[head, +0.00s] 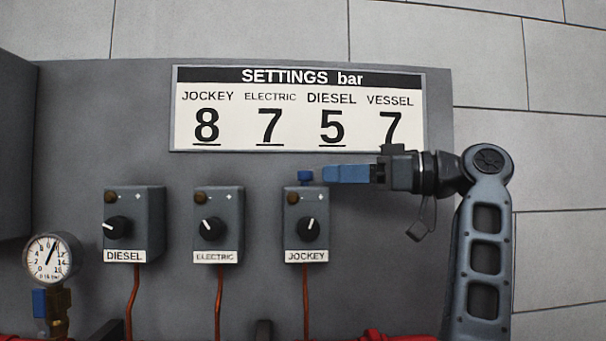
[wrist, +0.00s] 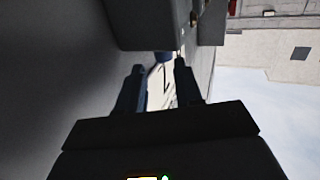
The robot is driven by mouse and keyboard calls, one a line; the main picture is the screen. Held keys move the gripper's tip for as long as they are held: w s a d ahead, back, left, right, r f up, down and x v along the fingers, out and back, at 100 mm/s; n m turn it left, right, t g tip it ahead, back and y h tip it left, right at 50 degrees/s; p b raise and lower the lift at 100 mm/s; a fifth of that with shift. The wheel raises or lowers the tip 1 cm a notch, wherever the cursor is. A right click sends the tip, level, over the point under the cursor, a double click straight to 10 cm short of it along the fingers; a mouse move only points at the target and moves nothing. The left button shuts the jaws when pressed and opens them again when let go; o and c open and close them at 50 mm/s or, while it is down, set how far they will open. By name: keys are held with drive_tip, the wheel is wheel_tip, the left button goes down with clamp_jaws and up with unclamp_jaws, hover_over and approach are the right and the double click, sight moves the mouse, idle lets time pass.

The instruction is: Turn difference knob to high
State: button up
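A small blue knob (head: 305,176) stands on top of the box labelled JOCKEY (head: 306,227). No label reading "difference" is legible. My gripper (head: 328,174) comes in from the right, level with the blue knob, its blue fingers pointing left at it. In the wrist view my gripper (wrist: 160,68) has its two fingers apart, and the blue knob (wrist: 163,57) shows just past the tips, roughly between them. Whether a finger touches it I cannot tell. The JOCKEY box also has a black front dial (head: 309,229) with its white pointer near upright.
Boxes labelled ELECTRIC (head: 217,226) and DIESEL (head: 133,226) with black dials stand to the left. A settings sign (head: 297,108) is above, reading jockey 8, electric 7, diesel 5, vessel 7. A pressure gauge (head: 50,258) is at lower left; red pipe (head: 395,337) runs along the bottom.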

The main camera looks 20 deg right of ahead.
sight(311, 173)
drive_tip(key=x, duration=0.3)
drive_tip(key=p+x, duration=0.1)
drive_tip(key=x, duration=0.1)
drive_tip(key=shift+s+a+r, duration=0.1)
drive_tip(key=shift+s+a, duration=0.25)
drive_tip(key=shift+w+a, duration=0.5)
drive_tip(key=shift+w, duration=0.1)
drive_tip(key=shift+c, duration=0.5)
drive_tip(key=shift+d, duration=0.1)
clamp_jaws()
